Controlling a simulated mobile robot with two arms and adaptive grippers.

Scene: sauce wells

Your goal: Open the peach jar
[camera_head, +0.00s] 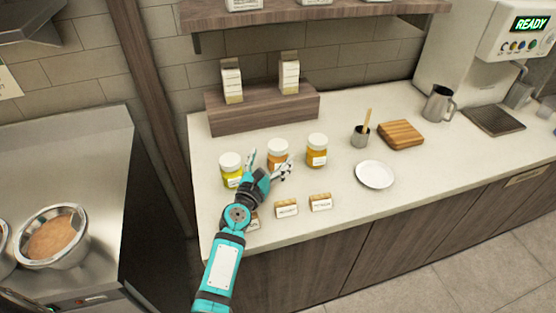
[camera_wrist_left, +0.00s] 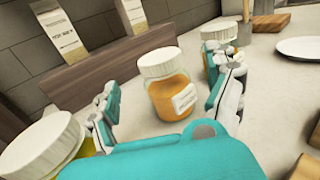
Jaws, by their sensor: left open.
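Three jars with white lids stand in a row on the counter. The middle jar (camera_head: 277,158) has peach-orange contents, and its lid is on; its label is too small to read. It also shows upright in the left wrist view (camera_wrist_left: 168,88). My left gripper (camera_head: 269,168) is open, with its fingers spread on either side of the middle jar. In the left wrist view the fingers (camera_wrist_left: 163,100) appear apart from the jar. My right gripper is in neither view.
A yellow-green jar (camera_head: 231,172) stands close left of the gripper, a yellow-orange jar (camera_head: 317,152) to the right. Small label blocks (camera_head: 287,209) line the front. A white plate (camera_head: 374,174) and wooden board (camera_head: 401,135) lie right. A wooden riser (camera_head: 240,116) stands behind.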

